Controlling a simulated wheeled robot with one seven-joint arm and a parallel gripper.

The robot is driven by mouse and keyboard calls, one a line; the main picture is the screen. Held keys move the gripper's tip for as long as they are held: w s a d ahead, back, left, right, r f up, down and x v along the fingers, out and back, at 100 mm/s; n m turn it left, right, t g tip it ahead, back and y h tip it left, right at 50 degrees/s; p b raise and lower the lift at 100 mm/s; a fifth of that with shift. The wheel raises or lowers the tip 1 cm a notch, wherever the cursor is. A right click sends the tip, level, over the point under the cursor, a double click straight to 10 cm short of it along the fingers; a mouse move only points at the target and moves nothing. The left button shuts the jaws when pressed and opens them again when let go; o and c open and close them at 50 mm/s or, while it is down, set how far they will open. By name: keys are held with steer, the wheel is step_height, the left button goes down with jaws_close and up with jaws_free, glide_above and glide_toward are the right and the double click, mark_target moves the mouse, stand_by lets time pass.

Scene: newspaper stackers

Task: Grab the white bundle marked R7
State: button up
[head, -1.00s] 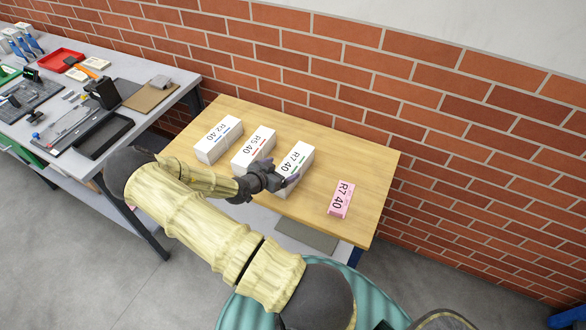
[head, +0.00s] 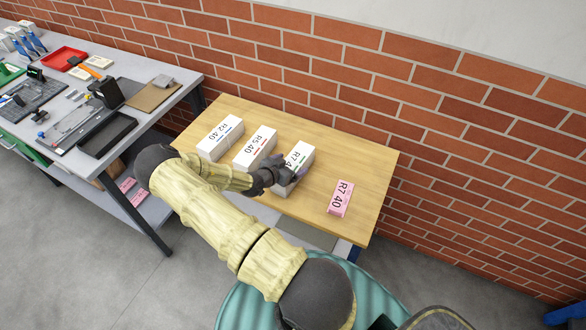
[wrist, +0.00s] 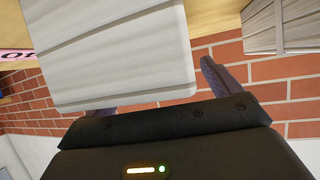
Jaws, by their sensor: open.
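The white bundle marked R7 (head: 303,155), with a green mark, lies on the wooden table. Its front part is hidden behind my gripper (head: 288,178), which is open at the bundle's near end. In the wrist view the white bundle (wrist: 115,50) fills the upper left, close to the camera. One purple finger of my gripper (wrist: 160,90) shows just right of the bundle; the other is mostly hidden behind it. I cannot tell whether the fingers touch it.
White bundles R5 (head: 255,147) and R2 (head: 220,137) lie to the left on the wooden table (head: 370,170). A pink R7 bundle (head: 341,197) lies to the right. A brick wall stands behind. A grey workbench (head: 180,85) with tools is at left.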

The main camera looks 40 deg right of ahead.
steer(key=c, duration=1.8)
steer(key=shift+r, duration=0.1)
jaws_close()
step_height(320, 180, up, 10)
steer(key=b, duration=0.2)
steer(key=shift+w, duration=0.1)
